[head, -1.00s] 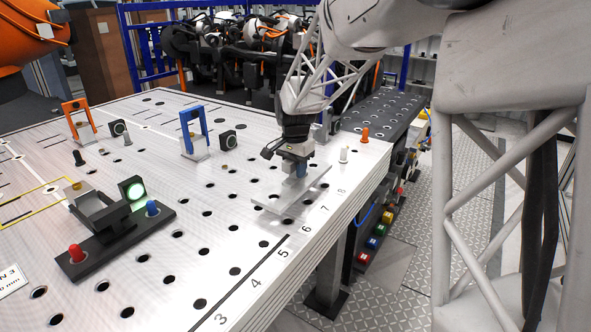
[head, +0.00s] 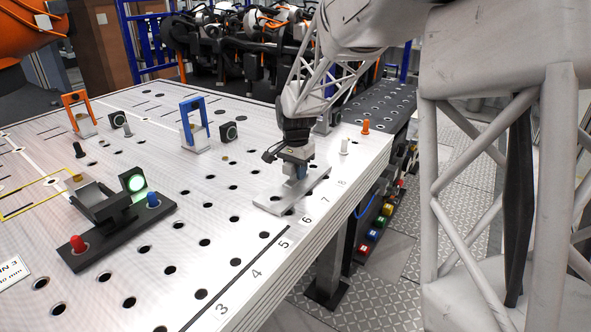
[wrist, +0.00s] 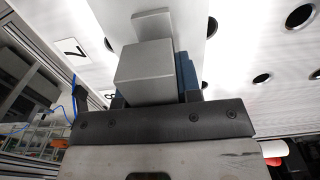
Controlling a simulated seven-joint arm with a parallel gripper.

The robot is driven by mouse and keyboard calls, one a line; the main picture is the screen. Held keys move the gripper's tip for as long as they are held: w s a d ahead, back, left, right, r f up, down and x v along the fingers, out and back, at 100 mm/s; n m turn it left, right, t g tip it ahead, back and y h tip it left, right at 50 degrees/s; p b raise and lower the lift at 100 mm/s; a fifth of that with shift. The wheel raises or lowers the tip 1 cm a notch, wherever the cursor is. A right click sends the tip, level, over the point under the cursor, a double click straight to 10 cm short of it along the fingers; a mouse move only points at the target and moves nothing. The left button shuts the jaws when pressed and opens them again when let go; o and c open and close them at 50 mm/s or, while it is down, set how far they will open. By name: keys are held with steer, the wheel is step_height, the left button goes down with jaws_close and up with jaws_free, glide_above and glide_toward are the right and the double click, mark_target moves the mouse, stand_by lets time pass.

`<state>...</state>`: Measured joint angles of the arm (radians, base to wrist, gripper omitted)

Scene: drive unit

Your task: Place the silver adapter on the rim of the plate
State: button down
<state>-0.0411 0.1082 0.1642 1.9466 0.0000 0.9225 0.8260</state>
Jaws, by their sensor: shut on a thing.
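The plate (head: 268,204) is a flat pale metal strip lying on the perforated table near its right edge. My gripper (head: 294,172) is above the plate's middle, pointing down. In the wrist view a grey metal block (wrist: 146,72), which looks like the silver adapter, sits at the jaws of my gripper (wrist: 155,104), and they are shut on it. A grey tab stands at its far end. A blue part (wrist: 186,72) shows beside it. The plate (wrist: 188,18) runs behind. The adapter's underside is hidden, so I cannot tell whether it touches the plate.
A black fixture (head: 115,228) with red and blue knobs stands at the left. A blue frame (head: 194,126) and an orange frame (head: 78,113) stand further back. A white peg (head: 344,147) and an orange peg (head: 366,126) are right of my gripper. The front table area is clear.

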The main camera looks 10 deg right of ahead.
steer(key=c, duration=0.8)
jaws_free()
steer(key=shift+f, duration=0.15)
steer(key=shift+r, duration=0.2)
step_height(320, 180, up, 12)
steer(key=shift+f, duration=0.1)
steer(key=shift+s, duration=0.1)
stand_by(0.4)
